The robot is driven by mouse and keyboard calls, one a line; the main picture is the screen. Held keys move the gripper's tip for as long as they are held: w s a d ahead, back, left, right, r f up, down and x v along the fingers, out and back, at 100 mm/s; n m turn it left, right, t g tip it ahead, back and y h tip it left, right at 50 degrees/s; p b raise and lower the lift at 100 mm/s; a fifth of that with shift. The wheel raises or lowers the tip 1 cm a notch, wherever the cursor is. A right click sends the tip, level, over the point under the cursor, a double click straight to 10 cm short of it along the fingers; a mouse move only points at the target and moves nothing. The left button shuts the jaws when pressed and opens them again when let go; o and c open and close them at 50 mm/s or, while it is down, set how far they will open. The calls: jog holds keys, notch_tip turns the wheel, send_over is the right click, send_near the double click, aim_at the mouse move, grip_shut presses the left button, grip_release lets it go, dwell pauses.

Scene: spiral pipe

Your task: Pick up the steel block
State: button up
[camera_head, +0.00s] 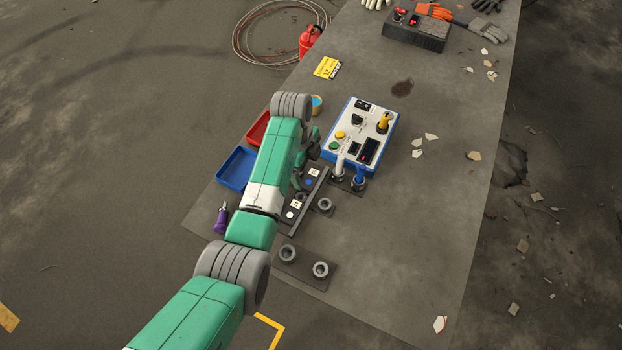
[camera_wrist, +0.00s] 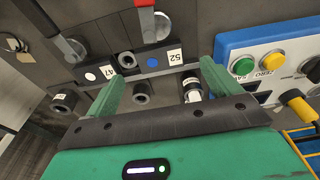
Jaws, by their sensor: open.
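Nothing in view can be told for certain as the steel block. A small pale metallic cylinder (camera_wrist: 192,90) with a label stands in the wrist view, close to the inner side of the right finger. My gripper (camera_wrist: 158,80) is open, its two green fingers apart, with no object visibly clamped between them. A dark hollow grey cylinder (camera_wrist: 141,93) shows in the gap between the fingers. A dark bar (camera_wrist: 130,70) with labels 47 and 52 lies beyond the fingertips. In the head view my arm hides much of the gripper and the area around it.
A white and blue control panel (camera_head: 352,125) stands close beyond the gripper. A blue tray (camera_head: 236,168) and a red tray (camera_head: 258,128) lie left of my arm. A plate with two round sockets (camera_head: 305,268) lies nearer. The table's right side is mostly clear, with scattered chips.

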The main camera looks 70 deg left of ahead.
aim_at(310, 179)
jog(key=f, duration=0.4)
jog(key=shift+w+d+f+b, duration=0.25)
jog(key=shift+d+f+b, duration=0.1)
jog(key=shift+d, duration=0.05)
jog(key=c, duration=1.3)
jog(key=shift+r, duration=0.1)
jog(key=shift+c, duration=0.2)
jog(key=r, duration=0.2)
jog(key=r+p, duration=0.1)
jog(key=shift+s+d+r, duration=0.1)
jog(key=shift+s+r, duration=0.1)
jog(key=shift+r, duration=0.2)
jog(key=s+d, duration=0.3)
jog(key=s, duration=0.1)
jog(key=s+d+p, duration=0.1)
jog(key=s+d, duration=0.2)
jog(key=s, duration=0.1)
jog(key=s+d+r+p, duration=0.1)
jog(key=s+d, duration=0.2)
jog(key=s, duration=0.1)
jog(key=shift+s+d+r, duration=0.1)
jog(key=shift+s+d, duration=0.05)
jog(key=shift+s, duration=0.05)
